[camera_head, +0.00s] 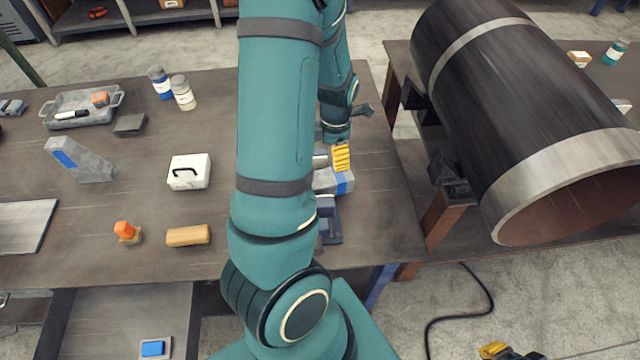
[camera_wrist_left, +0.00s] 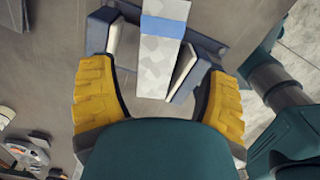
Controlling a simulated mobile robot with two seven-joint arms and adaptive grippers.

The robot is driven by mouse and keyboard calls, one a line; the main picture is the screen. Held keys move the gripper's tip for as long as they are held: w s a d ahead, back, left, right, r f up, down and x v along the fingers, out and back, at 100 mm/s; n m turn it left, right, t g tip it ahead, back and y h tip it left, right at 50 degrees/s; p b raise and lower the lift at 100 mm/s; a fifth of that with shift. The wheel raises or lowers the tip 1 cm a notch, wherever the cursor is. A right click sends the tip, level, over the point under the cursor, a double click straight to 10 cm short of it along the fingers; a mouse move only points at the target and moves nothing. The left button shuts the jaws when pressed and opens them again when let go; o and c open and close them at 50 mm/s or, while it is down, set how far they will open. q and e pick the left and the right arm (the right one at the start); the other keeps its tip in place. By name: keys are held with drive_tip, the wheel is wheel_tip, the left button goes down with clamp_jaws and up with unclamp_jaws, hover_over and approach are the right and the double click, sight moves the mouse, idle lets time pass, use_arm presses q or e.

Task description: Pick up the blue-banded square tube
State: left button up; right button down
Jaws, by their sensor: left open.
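The blue-banded square tube (camera_head: 343,183) is pale grey with a blue band and lies at the right part of the table, partly hidden behind my left arm. In the left wrist view the tube (camera_wrist_left: 160,65) lies between the pale-faced jaws of a dark blue-grey vise (camera_wrist_left: 209,49). My left gripper (camera_wrist_left: 158,92) is open, its yellow fingers on either side of the tube and vise jaws, not closed on it. In the head view my left gripper (camera_head: 341,158) is above the tube. Part of my right gripper (camera_head: 495,349) shows at the bottom edge; its opening is unclear.
A large dark flanged pipe (camera_head: 520,90) stands to the right. On the table are a grey blue-marked piece (camera_head: 85,162), a white box (camera_head: 189,172), a wooden block (camera_head: 188,236), an orange-topped item (camera_head: 126,231), a tray (camera_head: 60,105) and two bottles (camera_head: 183,93).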

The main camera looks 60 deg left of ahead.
use_arm(q)
hover_over(332, 175)
wheel_tip(332, 175, down, 4)
drive_tip(key=shift+f+b, duration=0.2)
drive_tip(key=shift+b, duration=0.1)
drive_tip(key=shift+d+f, duration=0.15)
drive_tip(key=shift+f, duration=2.65)
drive_tip(key=c, duration=1)
